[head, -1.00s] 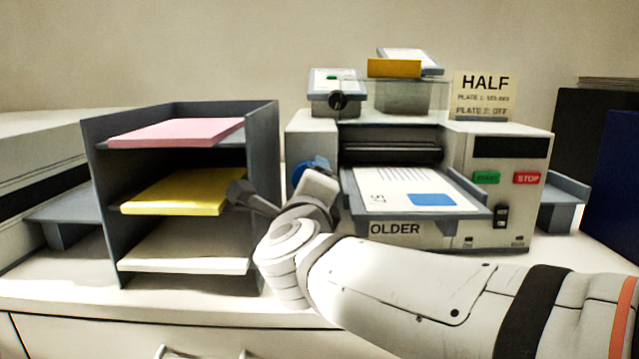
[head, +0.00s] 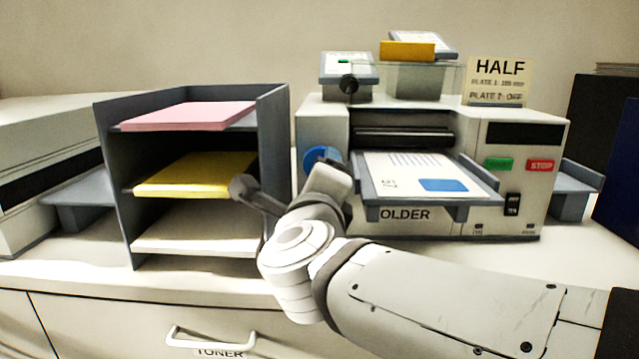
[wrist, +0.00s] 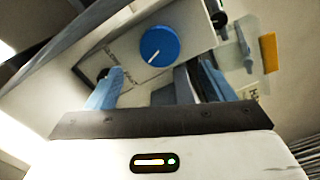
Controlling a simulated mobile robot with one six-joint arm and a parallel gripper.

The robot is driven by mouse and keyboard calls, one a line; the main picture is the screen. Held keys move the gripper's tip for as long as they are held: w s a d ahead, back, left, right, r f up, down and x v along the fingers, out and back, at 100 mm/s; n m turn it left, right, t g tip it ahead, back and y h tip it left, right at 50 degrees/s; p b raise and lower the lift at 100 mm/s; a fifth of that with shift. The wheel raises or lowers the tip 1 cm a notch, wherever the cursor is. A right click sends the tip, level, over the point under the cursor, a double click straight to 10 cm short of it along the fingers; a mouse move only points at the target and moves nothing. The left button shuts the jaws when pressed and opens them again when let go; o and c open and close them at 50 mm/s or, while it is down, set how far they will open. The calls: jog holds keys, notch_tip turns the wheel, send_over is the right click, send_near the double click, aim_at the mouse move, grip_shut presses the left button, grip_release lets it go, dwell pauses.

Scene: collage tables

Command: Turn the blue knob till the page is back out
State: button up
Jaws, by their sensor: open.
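The blue knob (head: 316,158) is on the left side of the machine (head: 520,165), partly hidden behind my gripper in the head view. In the wrist view the whole blue knob (wrist: 159,46) shows, with a white pointer line toward its lower left. My gripper (wrist: 160,72) is open and empty, its two blue-grey fingers apart, with the knob showing beyond the gap. I see no contact. The page (head: 420,174), with printed lines and a blue square, lies on the front tray (head: 483,200) below the dark rollers (head: 404,138).
A grey shelf rack (head: 275,140) with pink, yellow and white paper stands close left of my gripper. The machine has green and red STOP buttons (head: 541,166) at right and a HALF sign (head: 498,82) on top. A drawer handle (head: 210,340) sticks out below the counter.

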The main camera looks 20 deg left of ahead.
jog(key=w+a+n+p, duration=0.1)
jog(key=w+n+p, duration=0.6)
jog(key=n+p, duration=0.4)
jog(key=shift+a+p, duration=0.4)
jog(key=shift+p, duration=0.7)
jog(key=shift+c, duration=0.3)
jog(key=c, duration=0.9)
jog(key=shift+d+f, duration=0.1)
jog(key=shift+c, duration=0.2)
jog(key=shift+f+m+b, duration=0.1)
jog(key=shift+m+b, duration=0.2)
jog(key=shift+b, duration=0.3)
